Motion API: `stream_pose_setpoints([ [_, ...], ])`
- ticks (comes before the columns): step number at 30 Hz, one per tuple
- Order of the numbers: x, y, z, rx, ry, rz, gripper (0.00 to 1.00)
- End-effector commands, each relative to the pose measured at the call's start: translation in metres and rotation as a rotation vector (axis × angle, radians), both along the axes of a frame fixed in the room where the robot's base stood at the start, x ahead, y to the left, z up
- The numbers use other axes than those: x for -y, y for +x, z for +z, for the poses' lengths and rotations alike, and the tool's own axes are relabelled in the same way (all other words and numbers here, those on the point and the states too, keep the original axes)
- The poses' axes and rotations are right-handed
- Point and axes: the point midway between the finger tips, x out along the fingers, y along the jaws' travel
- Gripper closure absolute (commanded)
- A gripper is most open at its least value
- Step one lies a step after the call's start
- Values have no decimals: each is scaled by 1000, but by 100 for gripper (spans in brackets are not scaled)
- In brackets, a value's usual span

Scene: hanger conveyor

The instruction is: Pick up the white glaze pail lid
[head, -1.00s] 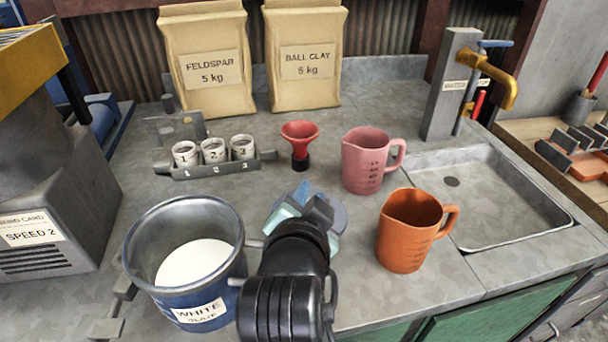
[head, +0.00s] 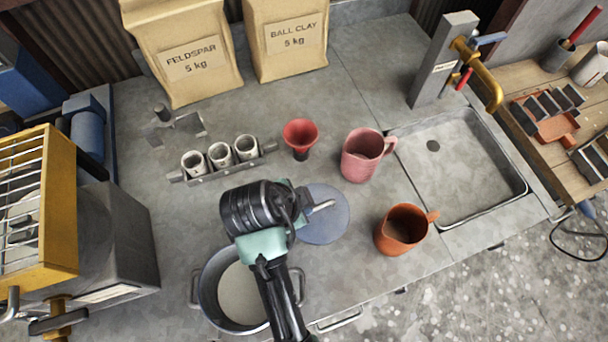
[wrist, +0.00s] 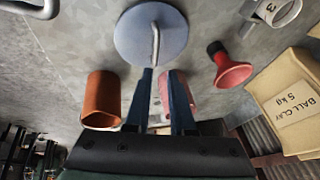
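The pail lid (head: 330,230) is a flat blue-grey disc with a bent metal bar handle, lying on the counter right of the pail. It also shows at the top of the wrist view (wrist: 132,42), its handle pointing toward my fingers. My gripper (wrist: 161,74) is open, with two dark fingers apart and the handle's near end close to the left fingertip. Whether they touch I cannot tell. In the head view my gripper (head: 308,201) is over the lid's left part. The glaze pail (head: 207,300) stands uncovered with white glaze inside, partly hidden by my arm.
An orange jug (head: 392,238) and a pink jug (head: 358,158) stand right of the lid. A red funnel (head: 300,135) and a rack of small cups (head: 222,166) are behind. The sink (head: 470,165) lies at right, clay bags (head: 185,60) at the back.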

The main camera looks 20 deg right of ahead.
Motion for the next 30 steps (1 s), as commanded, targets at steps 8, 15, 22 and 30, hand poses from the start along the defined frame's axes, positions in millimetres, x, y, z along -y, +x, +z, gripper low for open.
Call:
stream_pose_setpoints([
  [8, 7, -7, -13, -34, 3, -36, 78],
  [15, 23, 3, -52, -31, 3, -35, 78],
  [22, 29, 7, -67, -28, 3, -32, 78],
  [30, 43, 11, -86, -31, 3, -34, 78],
])
